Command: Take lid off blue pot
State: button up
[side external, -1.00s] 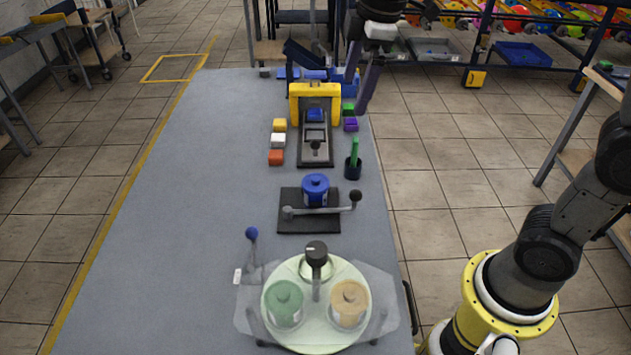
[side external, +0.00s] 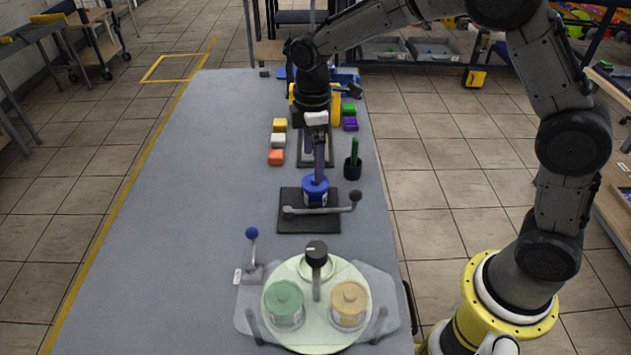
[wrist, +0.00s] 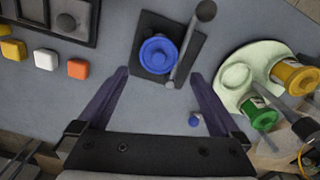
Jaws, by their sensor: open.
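The blue pot (side external: 314,198) stands on a dark square base, and its round blue lid (side external: 315,183) with a small knob is on it. In the wrist view the lid (wrist: 157,57) lies ahead of my fingertips and a little above their midpoint. My gripper (wrist: 160,74) is open and empty, its two purple fingers spread wide on either side of the base. In the side view my gripper (side external: 319,178) hangs pointing down over the lid and overlaps it. I cannot tell there whether it touches the lid.
A metal lever with a black ball (side external: 355,196) crosses the base beside the pot. A round carousel (side external: 316,340) with green and tan pots stands in front. A dark cup with a green stick (side external: 353,168) is at right.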

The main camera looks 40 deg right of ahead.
jog(key=shift+w+d+f, duration=0.1)
jog(key=shift+f, duration=2.7)
jog(key=c, duration=1.2)
